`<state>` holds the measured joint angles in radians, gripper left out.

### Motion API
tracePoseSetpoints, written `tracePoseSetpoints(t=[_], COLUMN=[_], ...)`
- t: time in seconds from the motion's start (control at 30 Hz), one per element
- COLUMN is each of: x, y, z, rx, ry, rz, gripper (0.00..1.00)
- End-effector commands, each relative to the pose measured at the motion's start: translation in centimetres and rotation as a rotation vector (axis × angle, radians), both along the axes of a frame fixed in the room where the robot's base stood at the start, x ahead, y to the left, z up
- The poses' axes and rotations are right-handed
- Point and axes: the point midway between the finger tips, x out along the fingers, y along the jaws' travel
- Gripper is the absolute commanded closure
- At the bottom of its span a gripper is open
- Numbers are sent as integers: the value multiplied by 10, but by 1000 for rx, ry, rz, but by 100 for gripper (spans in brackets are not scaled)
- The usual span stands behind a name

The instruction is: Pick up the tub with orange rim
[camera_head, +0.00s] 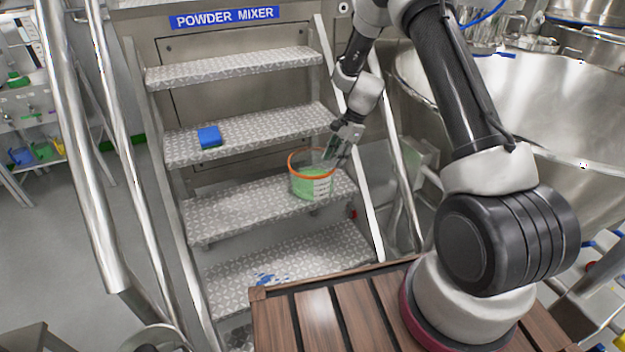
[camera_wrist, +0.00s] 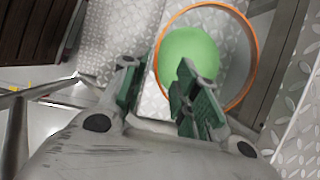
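The tub with the orange rim (camera_head: 313,187) stands upright on a step of the metal stairs, with pale, see-through walls and green contents. In the wrist view the tub (camera_wrist: 243,60) is seen from above, its orange rim a ring at the upper right. My gripper (camera_head: 338,150) is at the tub's right rim, pointing down. In the wrist view my gripper (camera_wrist: 157,80) is open: one finger overlaps the inside of the ring, the other lies outside its left edge. The near rim is partly hidden behind the finger. I cannot tell whether either finger touches the wall.
A blue block-like item (camera_head: 209,137) lies on the step above, to the left. Metal handrails (camera_head: 342,120) flank the stairs. A large steel bowl (camera_head: 560,120) is at the right. A brown slatted surface (camera_head: 320,318) lies in front of the stairs.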

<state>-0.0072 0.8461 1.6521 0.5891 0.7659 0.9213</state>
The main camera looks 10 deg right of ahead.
Motion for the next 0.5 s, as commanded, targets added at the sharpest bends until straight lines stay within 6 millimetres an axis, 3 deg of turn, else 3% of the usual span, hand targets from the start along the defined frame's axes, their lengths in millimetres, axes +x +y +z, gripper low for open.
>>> tracePoseSetpoints(t=[0.2, 0.5], x=[-2, -3], y=[15, 24], z=[-37, -59], rx=[-1, -1], ry=[1, 0], rz=[3, 4], gripper=[70, 70])
